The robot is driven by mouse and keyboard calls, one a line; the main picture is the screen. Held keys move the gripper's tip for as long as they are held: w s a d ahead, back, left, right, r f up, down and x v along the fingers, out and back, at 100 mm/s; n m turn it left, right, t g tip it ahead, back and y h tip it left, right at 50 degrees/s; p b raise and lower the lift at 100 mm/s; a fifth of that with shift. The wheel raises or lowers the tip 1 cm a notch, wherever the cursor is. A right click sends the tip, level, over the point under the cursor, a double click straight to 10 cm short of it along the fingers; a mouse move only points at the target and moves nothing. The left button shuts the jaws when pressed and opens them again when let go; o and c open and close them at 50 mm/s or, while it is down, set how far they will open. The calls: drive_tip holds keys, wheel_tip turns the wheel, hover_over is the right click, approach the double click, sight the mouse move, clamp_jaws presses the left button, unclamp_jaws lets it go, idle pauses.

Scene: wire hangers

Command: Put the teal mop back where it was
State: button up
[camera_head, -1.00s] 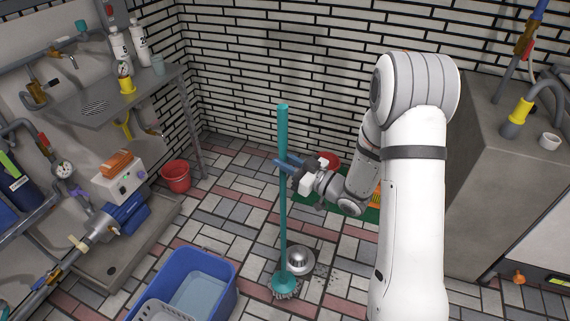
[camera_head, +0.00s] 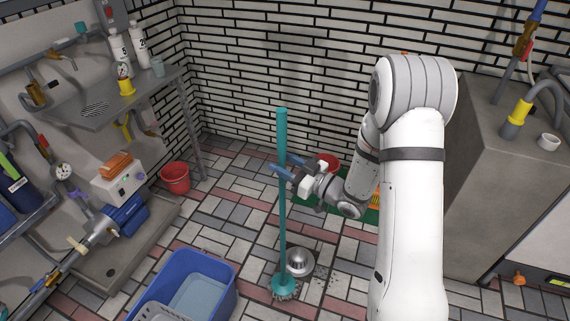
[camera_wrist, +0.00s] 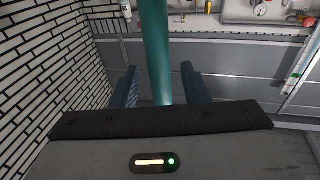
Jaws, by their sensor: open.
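The teal mop (camera_head: 282,225) stands nearly upright on the tiled floor, its round bristled head (camera_head: 285,287) down beside a metal bowl (camera_head: 299,262). My gripper (camera_head: 281,168) is at the upper part of the handle with its blue fingers spread. In the wrist view the teal handle (camera_wrist: 155,45) runs down between the two open fingers (camera_wrist: 159,88), with gaps visible on both sides. The lower handle is hidden there by the gripper body.
A blue mop bucket (camera_head: 225,283) stands front left of the mop. A red bucket (camera_head: 175,178) is by the sink bench. A grey cabinet (camera_head: 495,190) stands at right.

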drive_tip(key=r+v, duration=0.1)
drive_tip(key=v, duration=1.1)
drive_tip(key=w+d+m+t+h, duration=0.1)
drive_tip(key=w+d+m+h, duration=0.15)
drive_tip(key=w+h, duration=0.4)
drive_tip(key=s+d+r+m+g+h, duration=0.25)
drive_tip(key=s+d+m+h, duration=0.2)
drive_tip(key=d+h, duration=0.4)
drive_tip(key=s+a+r+m+g, duration=0.1)
drive_tip(key=s+g, duration=0.1)
drive_tip(key=s, duration=0.5)
drive_tip(key=s+a+r+m+g, duration=0.1)
drive_tip(key=s+a+r+g, duration=0.1)
drive_tip(key=s, duration=0.5)
drive_tip(key=s+a+r+m+g+h, duration=0.1)
drive_tip(key=s+a+m+g, duration=0.1)
drive_tip(key=s, duration=0.5)
drive_tip(key=shift+r+g, duration=0.4)
drive_tip(key=shift+g, duration=0.15)
drive_tip(key=shift+s+a, duration=0.1)
